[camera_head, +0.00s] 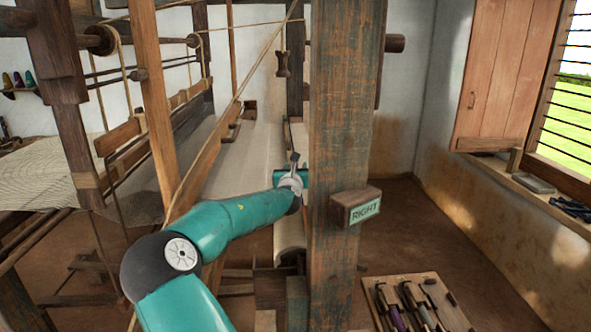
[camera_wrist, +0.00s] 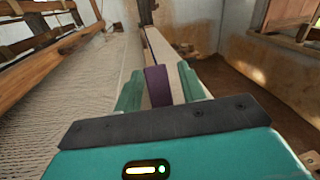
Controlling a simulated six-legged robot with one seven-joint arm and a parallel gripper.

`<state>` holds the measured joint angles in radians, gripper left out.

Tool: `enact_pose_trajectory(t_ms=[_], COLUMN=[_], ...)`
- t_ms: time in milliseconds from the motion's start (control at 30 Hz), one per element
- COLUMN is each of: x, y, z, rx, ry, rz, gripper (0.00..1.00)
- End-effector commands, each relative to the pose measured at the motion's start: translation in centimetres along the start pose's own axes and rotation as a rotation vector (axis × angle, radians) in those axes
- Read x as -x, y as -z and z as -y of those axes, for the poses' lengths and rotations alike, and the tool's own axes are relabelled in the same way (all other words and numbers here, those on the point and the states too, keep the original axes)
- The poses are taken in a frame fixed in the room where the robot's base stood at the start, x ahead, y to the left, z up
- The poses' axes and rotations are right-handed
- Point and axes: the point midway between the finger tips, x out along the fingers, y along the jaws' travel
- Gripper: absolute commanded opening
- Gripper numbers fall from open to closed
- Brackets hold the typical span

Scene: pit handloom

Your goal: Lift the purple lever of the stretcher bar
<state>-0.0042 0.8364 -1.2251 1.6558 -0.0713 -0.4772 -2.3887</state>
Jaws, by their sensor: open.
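The purple lever (camera_wrist: 157,88) shows in the wrist view between the two teal fingers of my gripper (camera_wrist: 160,74). The fingers are apart, and a gap shows on both sides of the lever; I cannot tell how deep it sits between them. A pale wooden bar (camera_wrist: 160,48), seemingly the stretcher bar, runs away from the lever along the edge of the woven cloth (camera_wrist: 75,90). In the head view my gripper (camera_head: 291,181) is partly hidden behind the thick wooden post, and the lever is not visible there.
The upright post (camera_head: 345,110) stands close to my gripper, with a block marked RIGHT (camera_head: 355,206) on it. The loom frame and a slanting beam (camera_head: 215,140) lie left. A tool board (camera_head: 447,295) lies low at the right. The floor beyond it is clear.

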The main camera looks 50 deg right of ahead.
Motion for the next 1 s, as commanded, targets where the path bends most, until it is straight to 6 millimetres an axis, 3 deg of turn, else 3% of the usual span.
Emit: enact_pose_trajectory(t_ms=[100,300,567,1000], x=[0.0,0.0,0.0,-1.0], y=[0.0,0.0,0.0,1.1], z=[0.0,0.0,0.0,-0.2], rx=[0.000,0.000,0.000,0.028], ry=[0.000,0.000,-0.001,-0.016], rz=[0.000,0.000,-0.009,-0.185], gripper=[0.40,0.01,0.00,0.00])
